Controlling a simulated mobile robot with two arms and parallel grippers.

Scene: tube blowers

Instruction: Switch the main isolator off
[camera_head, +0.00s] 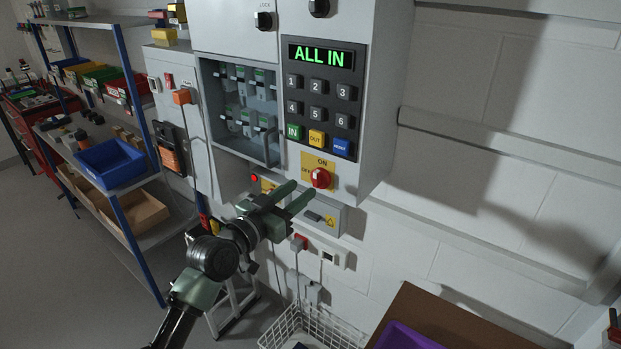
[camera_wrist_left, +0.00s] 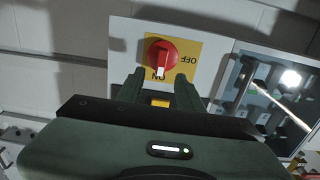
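The main isolator is a red rotary knob (camera_head: 321,178) on a yellow plate (camera_head: 309,161) marked ON at the top and OFF at the left, low on the grey cabinet. In the left wrist view, upside down, the knob (camera_wrist_left: 161,53) has its white mark toward ON. My left gripper (camera_head: 303,189) is just in front of and below-left of the knob in the head view. Its two fingers are apart with nothing between them. In the wrist view the knob is beyond the fingertips (camera_wrist_left: 160,82), and I cannot tell if they touch it. My right gripper is not in view.
Above the knob are a keypad (camera_head: 319,102) and a display (camera_head: 321,56) reading ALL IN. A glazed compartment (camera_head: 238,111) is to the left. A grey box (camera_head: 324,216) juts out below. A wire basket (camera_head: 312,329) and brown table (camera_head: 435,318) stand lower down.

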